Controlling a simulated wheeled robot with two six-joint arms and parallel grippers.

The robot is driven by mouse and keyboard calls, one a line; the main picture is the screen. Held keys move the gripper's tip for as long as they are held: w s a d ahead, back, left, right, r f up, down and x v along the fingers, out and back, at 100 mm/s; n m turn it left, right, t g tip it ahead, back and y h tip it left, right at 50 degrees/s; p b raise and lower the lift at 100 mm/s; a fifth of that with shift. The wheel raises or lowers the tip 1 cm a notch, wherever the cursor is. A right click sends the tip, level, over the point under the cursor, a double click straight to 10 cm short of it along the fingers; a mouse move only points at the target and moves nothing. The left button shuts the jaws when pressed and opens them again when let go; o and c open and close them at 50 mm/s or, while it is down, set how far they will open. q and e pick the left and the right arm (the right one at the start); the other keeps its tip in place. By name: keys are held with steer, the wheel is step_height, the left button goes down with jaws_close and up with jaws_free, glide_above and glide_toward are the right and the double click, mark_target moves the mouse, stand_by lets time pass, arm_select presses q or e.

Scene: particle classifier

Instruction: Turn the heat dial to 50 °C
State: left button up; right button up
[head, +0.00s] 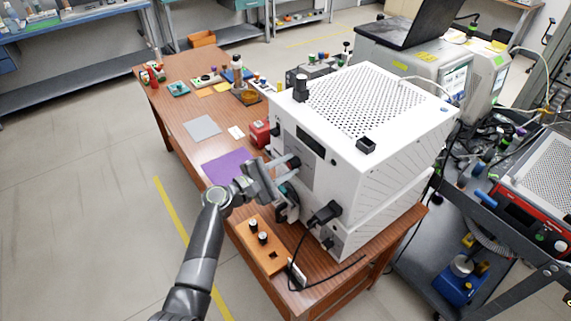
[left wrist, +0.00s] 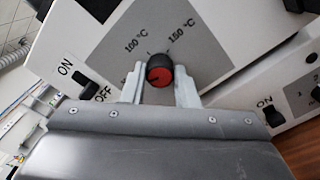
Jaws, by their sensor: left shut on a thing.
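The heat dial (left wrist: 159,72) is a round black knob with a red face on a grey panel of the white machine (head: 365,98). In the left wrist view, the printed labels 100 °C (left wrist: 136,39) and 150 °C (left wrist: 184,34) stand above it. No 50 °C label can be read. My left gripper (left wrist: 160,88) has one finger on each side of the dial and is shut on it. In the head view, my left gripper (head: 284,174) is at the machine's front face and largely covers the dial. The dial's pointer direction is hard to tell. My right gripper is not in view.
An ON/OFF switch (left wrist: 86,83) is left of the dial, and another black switch (left wrist: 272,113) is to the right. A purple mat (head: 228,166) lies left of the machine.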

arm_select(q)
steer(key=shift+f, duration=0.15)
stand_by(0.4)
steer(key=o, duration=1)
steer(key=shift+a, duration=0.1)
steer(key=b+v, duration=0.4)
steer(key=v, duration=1.3)
steer(key=shift+s, duration=0.15)
